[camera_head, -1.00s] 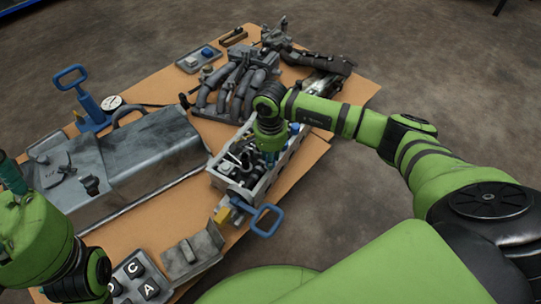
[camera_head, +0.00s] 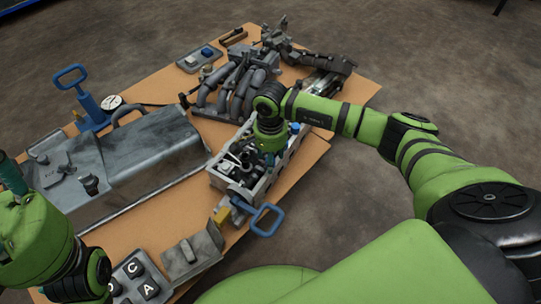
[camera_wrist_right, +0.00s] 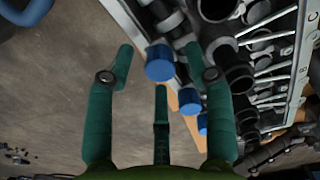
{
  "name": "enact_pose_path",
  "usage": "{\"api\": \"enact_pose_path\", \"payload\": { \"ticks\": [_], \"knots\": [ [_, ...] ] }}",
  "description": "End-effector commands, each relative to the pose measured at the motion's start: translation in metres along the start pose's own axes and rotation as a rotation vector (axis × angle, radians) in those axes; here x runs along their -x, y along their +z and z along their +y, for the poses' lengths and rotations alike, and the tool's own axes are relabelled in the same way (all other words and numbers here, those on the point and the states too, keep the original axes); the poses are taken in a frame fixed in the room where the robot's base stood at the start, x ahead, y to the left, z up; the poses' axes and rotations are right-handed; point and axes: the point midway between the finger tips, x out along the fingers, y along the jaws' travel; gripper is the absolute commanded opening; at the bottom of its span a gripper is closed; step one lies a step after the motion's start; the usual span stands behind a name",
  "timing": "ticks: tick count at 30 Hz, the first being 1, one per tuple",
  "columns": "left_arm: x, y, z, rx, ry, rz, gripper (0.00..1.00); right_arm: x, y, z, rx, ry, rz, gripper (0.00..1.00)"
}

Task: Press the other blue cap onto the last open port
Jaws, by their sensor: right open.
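Two more blue caps (camera_wrist_right: 190,100) (camera_wrist_right: 203,124) sit near the right finger, beside dark cylindrical fittings (camera_wrist_right: 237,70). I cannot tell which port is open. A small blue piece (camera_head: 207,52) lies on a plate at the back. My left gripper (camera_head: 12,174) is partly in view at the left edge.
A blue-handled tool (camera_head: 262,219) stands at the tray's near end. A grey metal housing (camera_head: 135,155) fills the table's left side, with a blue pump handle (camera_head: 70,75) behind it. A piped manifold (camera_head: 240,85) stands behind the tray. Bare floor lies to the right.

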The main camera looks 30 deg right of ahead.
Motion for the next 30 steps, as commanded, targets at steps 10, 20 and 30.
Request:
{"api": "enact_pose_path", "payload": {
  "ticks": [10,20,30],
  "knots": [
    [0.0,0.0,0.0,0.0,0.0,0.0,0.48,0.038,-0.001,-0.001,0.001,-0.005,0.002,0.53],
    [0.0,0.0,0.0,0.0,0.0,0.0,0.48,0.103,-0.001,0.0,0.0,-0.002,0.002,0.53],
    [0.0,0.0,0.0,0.0,0.0,0.0,0.48,0.12,0.0,0.0,0.0,0.001,0.0,0.53]
  ]
}}
